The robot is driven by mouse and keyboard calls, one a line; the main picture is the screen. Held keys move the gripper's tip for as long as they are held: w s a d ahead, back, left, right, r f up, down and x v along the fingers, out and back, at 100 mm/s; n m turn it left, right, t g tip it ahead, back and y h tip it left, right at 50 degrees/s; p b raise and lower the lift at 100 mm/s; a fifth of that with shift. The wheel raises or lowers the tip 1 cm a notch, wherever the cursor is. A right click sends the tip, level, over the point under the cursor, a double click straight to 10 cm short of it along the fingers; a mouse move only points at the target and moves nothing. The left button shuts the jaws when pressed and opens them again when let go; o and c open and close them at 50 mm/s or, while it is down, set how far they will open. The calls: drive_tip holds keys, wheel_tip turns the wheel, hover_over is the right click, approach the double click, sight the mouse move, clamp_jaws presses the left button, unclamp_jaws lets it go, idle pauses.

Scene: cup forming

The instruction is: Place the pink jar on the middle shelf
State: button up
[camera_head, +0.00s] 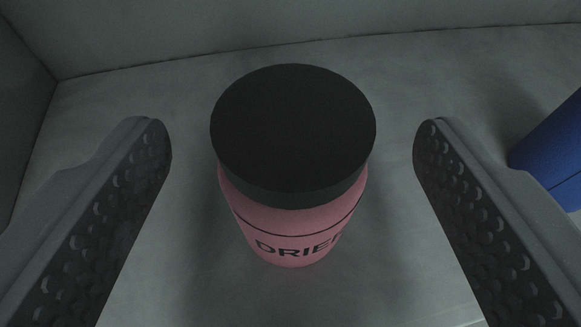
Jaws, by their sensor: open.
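The pink jar (296,222) stands upright on a grey surface in the middle of the view. It has a wide black lid (293,128) and dark lettering on its front, partly readable as "DRIE". My gripper (292,140) is open, with one dark studded finger to the left of the jar and one to the right. There is a clear gap between each finger and the jar, and neither appears to touch it. No shelf can be made out for certain as the middle one.
A blue object (555,150) is at the right edge, partly cut off, beside the right finger. A grey wall (200,30) runs along the back, with a corner at the left. The grey surface (420,85) behind the jar is clear.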

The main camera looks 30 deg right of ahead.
drive_tip(key=b+v, duration=0.1)
drive_tip(key=v, duration=0.6)
drive_tip(key=shift+s, duration=0.2)
idle(0.4)
